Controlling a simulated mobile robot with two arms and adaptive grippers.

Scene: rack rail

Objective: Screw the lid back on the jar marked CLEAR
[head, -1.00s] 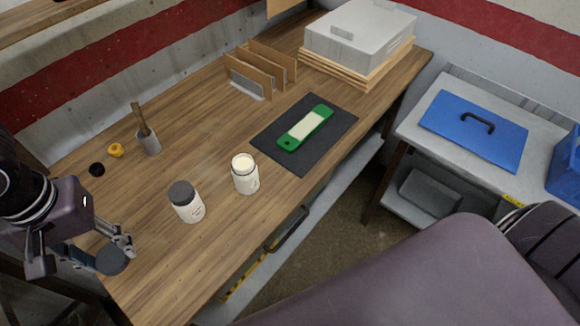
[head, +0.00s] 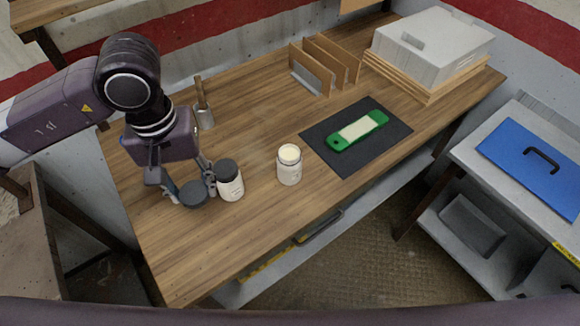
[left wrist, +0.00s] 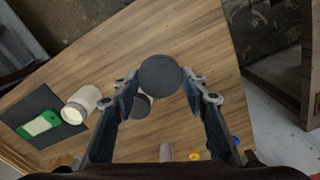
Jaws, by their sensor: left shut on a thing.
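My left gripper (head: 190,187) is shut on a round dark lid (head: 193,194), held flat between its fingertips; the lid also shows in the left wrist view (left wrist: 160,77). Just right of it in the head view stands a white jar with a dark lid on (head: 230,186); in the left wrist view the held lid partly hides this jar (left wrist: 140,107). Further right stands an open white jar (head: 289,172) with pale contents, upright and lidless; it also shows in the left wrist view (left wrist: 88,98). I cannot read either label. My right gripper is not in view.
A dark mat (head: 388,142) with a green tool (head: 372,122) lies right of the open jar. A cup with a handled tool (head: 205,117) stands behind my gripper. A wooden divider rack (head: 312,68) and stacked boxes (head: 432,45) stand at the back. The front wood is clear.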

